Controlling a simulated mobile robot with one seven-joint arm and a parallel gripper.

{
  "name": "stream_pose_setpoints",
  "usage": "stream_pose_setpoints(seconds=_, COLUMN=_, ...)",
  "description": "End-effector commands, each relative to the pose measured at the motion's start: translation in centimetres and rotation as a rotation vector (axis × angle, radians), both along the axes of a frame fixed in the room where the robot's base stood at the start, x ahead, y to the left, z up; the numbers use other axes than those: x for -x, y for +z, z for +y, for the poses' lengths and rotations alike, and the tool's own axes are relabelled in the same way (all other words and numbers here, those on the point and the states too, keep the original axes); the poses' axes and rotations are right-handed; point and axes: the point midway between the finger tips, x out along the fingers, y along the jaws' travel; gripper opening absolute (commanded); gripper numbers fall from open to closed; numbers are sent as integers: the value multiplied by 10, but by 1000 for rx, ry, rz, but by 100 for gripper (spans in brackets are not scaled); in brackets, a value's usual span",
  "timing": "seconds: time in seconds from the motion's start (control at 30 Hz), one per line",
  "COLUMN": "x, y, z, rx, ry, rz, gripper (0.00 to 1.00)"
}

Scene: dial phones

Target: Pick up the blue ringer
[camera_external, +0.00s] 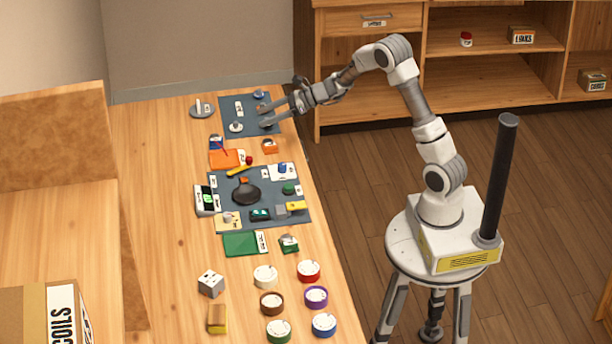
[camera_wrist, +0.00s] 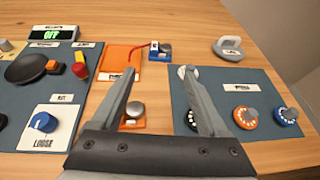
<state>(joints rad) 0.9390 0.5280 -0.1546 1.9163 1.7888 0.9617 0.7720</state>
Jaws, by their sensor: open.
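A small blue block with a grey top (camera_wrist: 160,51) sits on the table beyond my fingertips in the wrist view, at the edge of an orange pad. It also shows in the external view (camera_external: 215,142), left of my gripper. A blue dial piece (camera_wrist: 288,115) is at the right of the grey mat. A blue knob (camera_wrist: 42,122) is on a white card marked LOOSE. I cannot tell surely which is the ringer. My gripper (camera_wrist: 160,78) is open with nothing between its fingers; it is over the far mat in the external view (camera_external: 263,115).
An orange block with a silver knob (camera_wrist: 134,112) lies beneath the left finger. An orange dial piece (camera_wrist: 245,118) is on the mat (camera_wrist: 225,85). A red stick (camera_wrist: 137,48) lies beside the blue block. Several coloured rings, including a red one (camera_external: 308,270), stand at the near end.

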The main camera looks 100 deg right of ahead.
Motion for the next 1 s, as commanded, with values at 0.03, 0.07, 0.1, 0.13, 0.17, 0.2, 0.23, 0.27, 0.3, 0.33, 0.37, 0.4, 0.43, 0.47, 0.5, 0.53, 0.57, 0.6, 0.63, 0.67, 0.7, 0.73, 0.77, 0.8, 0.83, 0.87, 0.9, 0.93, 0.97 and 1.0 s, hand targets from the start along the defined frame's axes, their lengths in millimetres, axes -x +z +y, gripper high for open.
stream_pose_setpoints(seconds=0.03, x=-4, y=-4, z=-2, rx=-7, ry=-5, rz=-2, gripper=78)
stream_pose_setpoints(seconds=0.07, x=-7, y=-6, z=-2, rx=-7, ry=-5, rz=-2, gripper=78)
stream_pose_setpoints(seconds=0.1, x=-14, y=-9, z=-2, rx=-6, ry=-5, rz=-2, gripper=78)
stream_pose_setpoints(seconds=0.13, x=-19, y=-12, z=-2, rx=-6, ry=-4, rz=-1, gripper=78)
stream_pose_setpoints(seconds=0.17, x=-25, y=-15, z=-3, rx=-6, ry=-3, rz=-1, gripper=78)
stream_pose_setpoints(seconds=0.2, x=-34, y=-18, z=-3, rx=-5, ry=-1, rz=-1, gripper=78)
stream_pose_setpoints(seconds=0.23, x=-40, y=-21, z=-3, rx=-5, ry=0, rz=-1, gripper=78)
stream_pose_setpoints(seconds=0.27, x=-46, y=-24, z=-4, rx=-5, ry=-1, rz=-1, gripper=78)
stream_pose_setpoints(seconds=0.3, x=-54, y=-27, z=-5, rx=-4, ry=-1, rz=-1, gripper=78)
stream_pose_setpoints(seconds=0.33, x=-61, y=-29, z=-5, rx=-3, ry=0, rz=-1, gripper=78)
stream_pose_setpoints(seconds=0.37, x=-67, y=-32, z=-5, rx=-3, ry=0, rz=0, gripper=78)
stream_pose_setpoints(seconds=0.4, x=-74, y=-35, z=-6, rx=-3, ry=0, rz=0, gripper=78)
stream_pose_setpoints(seconds=0.43, x=-80, y=-37, z=-7, rx=-3, ry=0, rz=0, gripper=78)
stream_pose_setpoints(seconds=0.47, x=-85, y=-40, z=-7, rx=-3, ry=0, rz=0, gripper=78)
stream_pose_setpoints(seconds=0.5, x=-92, y=-42, z=-7, rx=-3, ry=-1, rz=0, gripper=78)
stream_pose_setpoints(seconds=0.53, x=-96, y=-43, z=-8, rx=-2, ry=-1, rz=-1, gripper=78)
stream_pose_setpoints(seconds=0.57, x=-99, y=-45, z=-8, rx=-3, ry=-1, rz=0, gripper=78)
stream_pose_setpoints(seconds=0.6, x=-103, y=-46, z=-9, rx=-3, ry=-1, rz=-1, gripper=78)
stream_pose_setpoints(seconds=0.63, x=-106, y=-46, z=-9, rx=-2, ry=-2, rz=-1, gripper=78)
stream_pose_setpoints(seconds=0.67, x=-107, y=-47, z=-9, rx=-2, ry=-2, rz=-1, gripper=78)
stream_pose_setpoints(seconds=0.7, x=-109, y=-47, z=-9, rx=-3, ry=-2, rz=-1, gripper=78)
stream_pose_setpoints(seconds=0.73, x=-110, y=-48, z=-9, rx=-3, ry=-2, rz=-1, gripper=78)
stream_pose_setpoints(seconds=0.77, x=-112, y=-49, z=-10, rx=-2, ry=-2, rz=-1, gripper=78)
stream_pose_setpoints(seconds=0.8, x=-114, y=-51, z=-10, rx=-2, ry=-2, rz=0, gripper=78)
stream_pose_setpoints(seconds=0.83, x=-117, y=-53, z=-10, rx=-3, ry=-1, rz=0, gripper=78)
stream_pose_setpoints(seconds=0.87, x=-120, y=-56, z=-10, rx=-2, ry=-1, rz=0, gripper=78)
stream_pose_setpoints(seconds=0.9, x=-126, y=-59, z=-11, rx=-1, ry=0, rz=-1, gripper=78)
stream_pose_setpoints(seconds=0.93, x=-130, y=-62, z=-12, rx=-2, ry=0, rz=0, gripper=78)
stream_pose_setpoints(seconds=0.97, x=-135, y=-65, z=-12, rx=-3, ry=1, rz=0, gripper=78)
stream_pose_setpoints(seconds=1.0, x=-140, y=-68, z=-13, rx=-1, ry=1, rz=0, gripper=78)
